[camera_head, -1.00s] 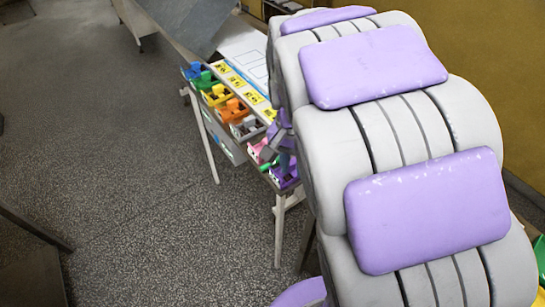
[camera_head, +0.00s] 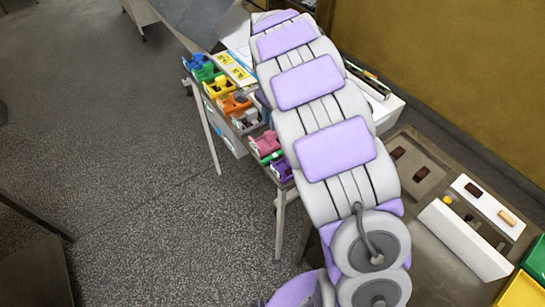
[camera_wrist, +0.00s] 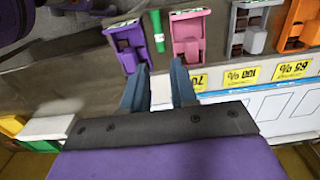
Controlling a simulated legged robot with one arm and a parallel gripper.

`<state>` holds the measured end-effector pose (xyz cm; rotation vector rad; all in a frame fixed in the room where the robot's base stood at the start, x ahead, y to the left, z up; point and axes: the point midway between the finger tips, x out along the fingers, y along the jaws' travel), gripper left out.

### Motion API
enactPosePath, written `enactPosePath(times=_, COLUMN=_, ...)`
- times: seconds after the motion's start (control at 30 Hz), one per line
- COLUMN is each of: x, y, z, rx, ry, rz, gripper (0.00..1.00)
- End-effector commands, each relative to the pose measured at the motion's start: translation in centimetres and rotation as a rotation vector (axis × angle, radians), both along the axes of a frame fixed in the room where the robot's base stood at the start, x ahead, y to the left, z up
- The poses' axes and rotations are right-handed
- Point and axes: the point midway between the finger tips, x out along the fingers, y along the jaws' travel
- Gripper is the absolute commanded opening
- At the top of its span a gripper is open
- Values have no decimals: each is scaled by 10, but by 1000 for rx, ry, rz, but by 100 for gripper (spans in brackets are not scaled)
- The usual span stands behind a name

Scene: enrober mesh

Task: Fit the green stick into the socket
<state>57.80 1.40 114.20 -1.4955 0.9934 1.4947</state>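The green stick (camera_wrist: 156,32) lies between a purple holder (camera_wrist: 128,42) and a pink holder (camera_wrist: 188,36) in the wrist view. In the head view the green stick (camera_head: 272,157) is a small green piece near the pink holder (camera_head: 267,144) and the purple holder (camera_head: 281,170). My gripper (camera_wrist: 158,84) is open, its two blue-grey fingers pointing toward the stick, which is beyond the fingertips. A white patch shows between the fingers. My arm hides the gripper in the head view. I cannot tell which thing is the socket.
A row of holders, including grey (camera_head: 247,121), orange (camera_head: 234,103) and yellow (camera_head: 219,88), lines the table edge beside yellow labels (camera_wrist: 249,75). At right, another table carries a white tray (camera_head: 488,206) and small brown blocks; green and yellow bins stand nearby. The left floor is open.

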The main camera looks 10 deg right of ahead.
Motion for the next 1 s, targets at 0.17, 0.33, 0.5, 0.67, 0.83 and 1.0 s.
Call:
enactPosePath(times=0.17, x=-1, y=0, z=-31, rx=-1, ry=4, rz=0, gripper=27)
enactPosePath(times=0.33, x=-2, y=0, z=-66, rx=1, ry=9, rz=0, gripper=27)
enactPosePath(times=0.5, x=-2, y=0, z=-98, rx=0, ry=6, rz=2, gripper=27)
enactPosePath(times=0.67, x=-1, y=0, z=-111, rx=0, ry=1, rz=2, gripper=27)
enactPosePath(times=0.83, x=-1, y=-1, z=-123, rx=0, ry=1, rz=1, gripper=27)
enactPosePath(times=1.0, x=-3, y=-2, z=-149, rx=-2, ry=7, rz=2, gripper=27)
